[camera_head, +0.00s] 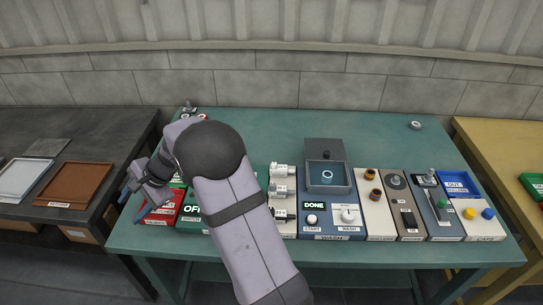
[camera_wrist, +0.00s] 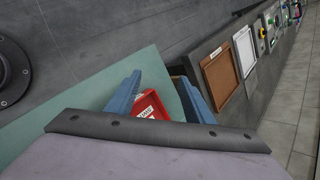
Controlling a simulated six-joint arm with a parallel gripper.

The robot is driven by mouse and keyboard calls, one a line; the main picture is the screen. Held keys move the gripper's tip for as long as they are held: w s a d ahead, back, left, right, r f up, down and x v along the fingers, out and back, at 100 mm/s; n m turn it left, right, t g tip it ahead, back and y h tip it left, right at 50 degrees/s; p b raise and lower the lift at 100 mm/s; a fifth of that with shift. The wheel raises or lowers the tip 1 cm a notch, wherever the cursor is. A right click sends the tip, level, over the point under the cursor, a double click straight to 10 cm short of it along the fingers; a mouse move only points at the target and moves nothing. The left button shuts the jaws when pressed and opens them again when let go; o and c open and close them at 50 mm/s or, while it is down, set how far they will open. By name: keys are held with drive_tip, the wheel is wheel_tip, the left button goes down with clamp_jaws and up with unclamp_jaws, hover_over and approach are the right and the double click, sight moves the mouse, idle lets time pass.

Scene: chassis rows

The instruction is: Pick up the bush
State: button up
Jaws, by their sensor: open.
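Two small brown cylinders, (camera_head: 370,174) and (camera_head: 376,194), stand on a cream panel right of the wash unit. A pale ring (camera_head: 327,176) lies in the open basin of the wash unit (camera_head: 333,232). I cannot tell for sure which of these is the bush. My gripper (camera_head: 130,207) is at the left end of the green table, beside a red tray (camera_head: 160,218), far from all of them. In the wrist view its blue fingers (camera_wrist: 160,80) are apart with nothing held; the red tray (camera_wrist: 150,106) shows beyond them.
A dark table with a brown tray (camera_head: 75,184) stands left. My arm hides part of the front row.

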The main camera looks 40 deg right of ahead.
drive_tip(key=w+d+r+m+t+p, duration=0.1)
drive_tip(key=w+d+r+m+p, duration=0.1)
drive_tip(key=w+d+r+p, duration=0.15)
drive_tip(key=n+g+h, duration=0.4)
drive_tip(key=n+h, duration=0.1)
drive_tip(key=h, duration=0.5)
hover_over(327, 177)
drive_tip(key=s+a, duration=0.2)
drive_tip(key=shift+a+f+p, duration=0.1)
drive_tip(key=shift+f+p, duration=0.3)
drive_tip(key=shift+f, duration=2.15)
drive_tip(key=shift+w+f, duration=0.1)
drive_tip(key=shift+w+p+x, duration=0.15)
drive_tip(key=shift+p+x, duration=0.5)
drive_tip(key=shift+x, duration=0.6)
drive_tip(key=shift+w+p+x, duration=0.15)
drive_tip(key=shift+p+x, duration=0.5)
drive_tip(key=shift+x, duration=0.55)
